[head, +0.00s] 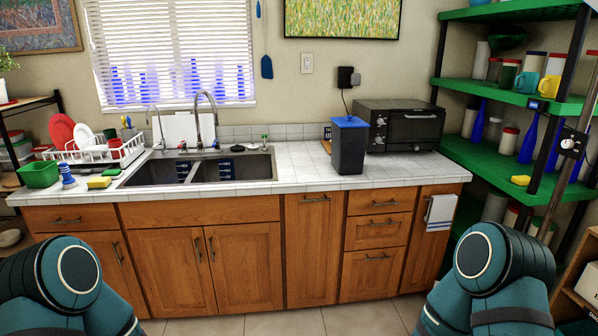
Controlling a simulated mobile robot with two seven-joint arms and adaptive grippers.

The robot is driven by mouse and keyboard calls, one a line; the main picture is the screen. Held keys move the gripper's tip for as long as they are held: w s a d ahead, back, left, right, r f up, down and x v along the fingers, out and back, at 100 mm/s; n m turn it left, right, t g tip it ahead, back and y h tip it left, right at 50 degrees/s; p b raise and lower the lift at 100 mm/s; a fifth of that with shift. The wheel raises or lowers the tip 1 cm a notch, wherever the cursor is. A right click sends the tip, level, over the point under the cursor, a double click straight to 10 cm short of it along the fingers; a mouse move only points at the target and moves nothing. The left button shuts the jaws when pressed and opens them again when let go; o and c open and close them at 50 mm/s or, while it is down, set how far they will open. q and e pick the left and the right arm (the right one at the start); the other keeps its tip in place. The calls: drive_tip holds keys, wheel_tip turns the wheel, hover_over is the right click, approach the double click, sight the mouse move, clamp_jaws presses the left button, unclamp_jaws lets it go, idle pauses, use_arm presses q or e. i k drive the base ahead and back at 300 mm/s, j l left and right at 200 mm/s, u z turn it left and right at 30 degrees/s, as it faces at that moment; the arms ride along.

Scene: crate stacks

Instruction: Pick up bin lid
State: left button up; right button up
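A dark grey bin (348,152) stands upright on the white tiled counter, right of the sink and in front of the toaster oven. Its blue lid (350,122) lies on top of it. My left and right arms show at the lower left and lower right corners, below the counter. Neither gripper is in the picture, so I cannot see whether they are open or shut. Both visible arm parts are apart from the bin and its lid.
A black toaster oven (401,126) sits behind the bin to the right. The double sink (200,168) and a dish rack (95,152) are to the left. Green shelves (510,97) stand at the right. The counter (302,172) left of the bin is clear.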

sight(349, 121)
drive_tip(key=i+z, duration=0.35)
drive_tip(key=i, duration=0.3)
drive_tip(key=i+j+z, duration=0.2)
drive_tip(key=i+z, duration=0.15)
drive_tip(key=i, duration=0.3)
